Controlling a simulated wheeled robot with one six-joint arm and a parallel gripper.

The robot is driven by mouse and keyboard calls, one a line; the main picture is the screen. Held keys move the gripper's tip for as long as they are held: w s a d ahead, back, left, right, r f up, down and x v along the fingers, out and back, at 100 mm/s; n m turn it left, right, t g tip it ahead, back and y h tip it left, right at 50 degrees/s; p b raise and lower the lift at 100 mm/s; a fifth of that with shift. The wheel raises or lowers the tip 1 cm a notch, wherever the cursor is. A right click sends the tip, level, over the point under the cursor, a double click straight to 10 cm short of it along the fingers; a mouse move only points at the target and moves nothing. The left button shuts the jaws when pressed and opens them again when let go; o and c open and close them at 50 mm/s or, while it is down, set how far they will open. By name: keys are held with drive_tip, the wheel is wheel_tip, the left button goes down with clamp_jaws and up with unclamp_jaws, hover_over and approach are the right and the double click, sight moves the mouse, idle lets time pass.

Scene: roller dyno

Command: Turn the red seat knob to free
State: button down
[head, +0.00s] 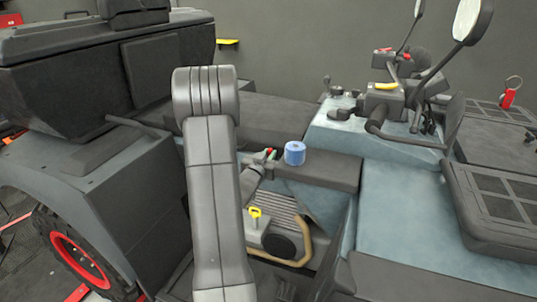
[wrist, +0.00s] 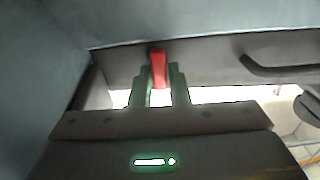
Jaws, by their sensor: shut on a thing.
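The red seat knob (wrist: 158,66) shows in the wrist view as a narrow upright red piece on the dark side panel. My gripper (wrist: 159,86) has its two grey-green fingers on either side of it, shut on it. In the head view a small bit of the red knob (head: 267,151) shows at the side of the vehicle's seat, with my gripper (head: 271,156) at it. My own arm hides part of the seat side there. The knob's markings cannot be read.
A blue roll (head: 294,153) stands on the seat close to my gripper. Below are a yellow-handled part (head: 255,213) and a tan curved pipe (head: 305,245) in the open engine bay. A curved dark handle (wrist: 285,70) is at right in the wrist view. Handlebars (head: 385,105) rise beyond.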

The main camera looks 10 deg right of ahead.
drive_tip(key=shift+m+b, duration=0.5)
drive_tip(key=shift+b, duration=0.15)
drive_tip(key=c, duration=1.4)
unclamp_jaws()
drive_tip(key=shift+c, duration=0.2)
drive_tip(key=v, duration=1.4)
drive_tip(key=shift+b, duration=0.4)
drive_tip(key=shift+w, duration=0.1)
